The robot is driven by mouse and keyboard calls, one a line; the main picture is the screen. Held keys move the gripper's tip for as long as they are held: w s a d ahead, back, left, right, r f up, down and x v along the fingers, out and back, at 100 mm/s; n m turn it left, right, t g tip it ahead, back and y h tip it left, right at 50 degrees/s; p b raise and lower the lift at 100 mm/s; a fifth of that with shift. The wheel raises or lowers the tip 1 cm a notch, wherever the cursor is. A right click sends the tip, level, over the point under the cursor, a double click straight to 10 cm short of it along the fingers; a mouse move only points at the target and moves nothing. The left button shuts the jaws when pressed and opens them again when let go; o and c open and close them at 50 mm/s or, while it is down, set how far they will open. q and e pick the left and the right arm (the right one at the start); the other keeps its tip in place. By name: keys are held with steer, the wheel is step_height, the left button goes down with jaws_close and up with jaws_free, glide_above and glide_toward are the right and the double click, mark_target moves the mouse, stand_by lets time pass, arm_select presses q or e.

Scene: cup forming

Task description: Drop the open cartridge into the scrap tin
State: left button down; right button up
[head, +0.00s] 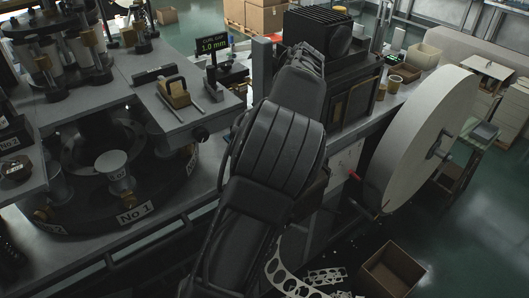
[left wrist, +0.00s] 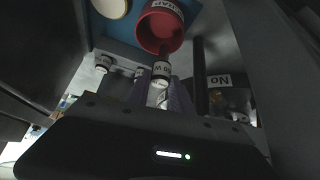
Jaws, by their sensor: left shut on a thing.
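In the left wrist view my left gripper (left wrist: 160,92) is shut on a small cartridge (left wrist: 160,72) with a dark-and-white lettered band. I cannot make out from here whether its end is open. The red scrap tin (left wrist: 158,30), with a white label on its rim, is just past the cartridge's far end, and the two overlap in the picture. I cannot tell whether the cartridge is over the tin's mouth or beside it. In the head view a dark arm of mine fills the middle; the left gripper, cartridge and tin do not show there. My right gripper is not in view.
The tin stands on a blue surface (left wrist: 115,38) beside a pale round thing (left wrist: 111,6). Other small labelled pieces (left wrist: 103,63) are close by. In the head view a rotary machine (head: 120,180) is at left, a black machine (head: 330,75) behind my arm, and a large paper reel (head: 418,140) at right.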

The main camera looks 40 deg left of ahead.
arm_select(q)
steer(key=shift+f+b, duration=1.5)
steer(key=shift+f, duration=0.85)
steer(key=c, duration=1.1)
jaws_free()
steer(key=shift+o, duration=0.2)
steer(key=b+v, duration=0.1)
steer(key=v, duration=0.6)
steer(key=shift+d+r, duration=0.2)
steer(key=shift+r, duration=0.15)
steer(key=shift+d, duration=0.1)
